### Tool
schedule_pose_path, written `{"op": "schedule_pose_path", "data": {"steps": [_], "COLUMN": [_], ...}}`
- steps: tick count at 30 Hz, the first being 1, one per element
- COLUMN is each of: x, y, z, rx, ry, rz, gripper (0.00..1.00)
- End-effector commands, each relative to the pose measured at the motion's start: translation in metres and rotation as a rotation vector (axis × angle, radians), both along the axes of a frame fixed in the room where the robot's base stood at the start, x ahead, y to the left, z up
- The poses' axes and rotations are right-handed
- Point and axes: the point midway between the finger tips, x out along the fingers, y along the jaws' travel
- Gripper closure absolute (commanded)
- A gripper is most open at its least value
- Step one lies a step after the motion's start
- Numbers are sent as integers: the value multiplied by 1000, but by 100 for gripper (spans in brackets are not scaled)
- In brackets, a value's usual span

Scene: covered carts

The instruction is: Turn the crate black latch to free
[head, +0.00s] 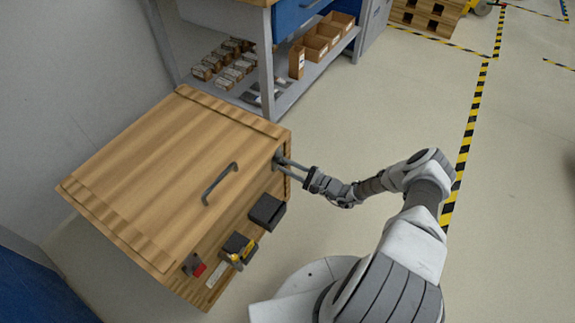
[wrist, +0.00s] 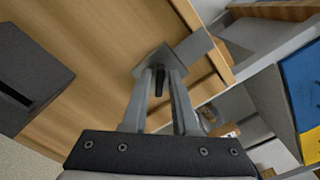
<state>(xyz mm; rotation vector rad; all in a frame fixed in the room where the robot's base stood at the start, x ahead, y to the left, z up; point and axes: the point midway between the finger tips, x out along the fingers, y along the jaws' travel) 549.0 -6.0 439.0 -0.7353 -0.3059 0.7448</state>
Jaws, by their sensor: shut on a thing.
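The wooden crate (head: 165,175) stands on the floor at the left in the head view. My gripper (head: 281,163) reaches its front face near the right-hand upper corner. In the wrist view, the two fingers of my gripper (wrist: 165,76) are closed around a small black latch (wrist: 159,82). The latch sits in front of a grey plate (wrist: 164,58) on the crate's wood. The fingers and the small view hide most of the latch, so I cannot tell its exact angle.
A dark box (head: 267,211) juts from the crate face, also in the wrist view (wrist: 28,75). A yellow-marked fixture (head: 238,250) and a red-marked one (head: 195,266) are further left. A handle (head: 220,183) is on the lid. A shelf (head: 290,98) stands behind; floor at right is clear.

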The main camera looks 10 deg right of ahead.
Motion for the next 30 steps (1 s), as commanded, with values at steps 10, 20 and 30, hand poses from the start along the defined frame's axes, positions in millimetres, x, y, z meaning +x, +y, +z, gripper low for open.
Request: {"op": "schedule_pose_path", "data": {"steps": [10, 20, 30], "x": [-1, -1, -1], "y": [-1, -1, -1], "z": [-2, -3, -4], "rx": [-231, -402, -483], "ry": [-226, -396, -476], "rz": [-2, -2, -1], "gripper": [100, 100, 100]}}
